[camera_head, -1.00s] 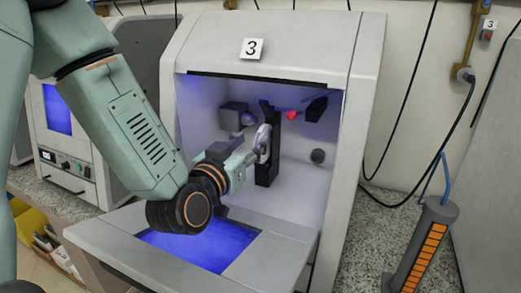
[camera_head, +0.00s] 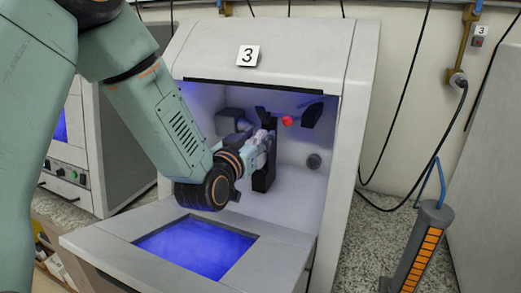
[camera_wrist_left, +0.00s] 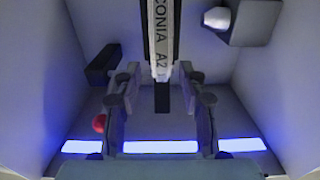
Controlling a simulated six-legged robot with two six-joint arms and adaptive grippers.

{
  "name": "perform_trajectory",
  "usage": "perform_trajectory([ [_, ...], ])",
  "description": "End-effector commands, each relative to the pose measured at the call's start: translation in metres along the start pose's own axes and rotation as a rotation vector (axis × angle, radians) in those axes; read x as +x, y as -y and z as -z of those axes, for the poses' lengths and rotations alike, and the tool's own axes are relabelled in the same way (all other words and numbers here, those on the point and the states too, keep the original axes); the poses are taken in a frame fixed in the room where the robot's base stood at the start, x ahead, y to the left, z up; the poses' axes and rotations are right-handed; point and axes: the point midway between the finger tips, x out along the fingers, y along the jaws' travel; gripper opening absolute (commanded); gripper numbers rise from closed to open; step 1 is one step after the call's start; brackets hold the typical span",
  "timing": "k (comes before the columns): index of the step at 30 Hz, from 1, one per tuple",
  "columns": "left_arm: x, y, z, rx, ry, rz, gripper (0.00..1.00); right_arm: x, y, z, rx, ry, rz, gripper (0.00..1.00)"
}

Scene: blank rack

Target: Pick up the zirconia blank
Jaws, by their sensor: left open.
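The zirconia blank (camera_wrist_left: 159,40) shows edge-on in the left wrist view as a pale disc rim with the lettering "CONIA A2". It lies at the top centre, in line with the gap between my left gripper's fingers (camera_wrist_left: 162,100). The fingers are apart, one on each side of it, with space between them and the rim; I cannot tell how deep it sits between them. In the head view my left gripper (camera_head: 264,143) is inside the machine numbered 3, in front of the dark upright holder (camera_head: 266,178), and mostly hides the blank. My right gripper is not in view.
The machine's open flap (camera_head: 90,240) with a blue lit window lies below my arm. A grey block (camera_head: 231,122) and a red ball-like part (camera_head: 287,121) are inside the chamber, near the gripper. An orange-striped grey post (camera_head: 416,250) stands at the right.

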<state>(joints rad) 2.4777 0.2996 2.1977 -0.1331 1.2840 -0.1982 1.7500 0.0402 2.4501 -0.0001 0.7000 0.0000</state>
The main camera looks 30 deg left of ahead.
Motion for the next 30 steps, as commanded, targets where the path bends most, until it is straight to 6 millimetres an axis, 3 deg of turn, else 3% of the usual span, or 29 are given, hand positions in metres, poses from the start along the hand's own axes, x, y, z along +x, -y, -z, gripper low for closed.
perform_trajectory([
  [2, 0.0005, 0.0009, -0.0001, 0.0, 0.0, 0.001, 0.41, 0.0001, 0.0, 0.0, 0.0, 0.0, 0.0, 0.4],
  [16, 0.0004, 0.0012, 0.0002, 0.0, -0.001, 0.001, 0.01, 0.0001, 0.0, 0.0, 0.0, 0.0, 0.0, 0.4],
  [30, 0.0009, 0.0012, 0.002, 0.0, -0.006, 0.001, 0.0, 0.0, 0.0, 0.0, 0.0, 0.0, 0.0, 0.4],
])
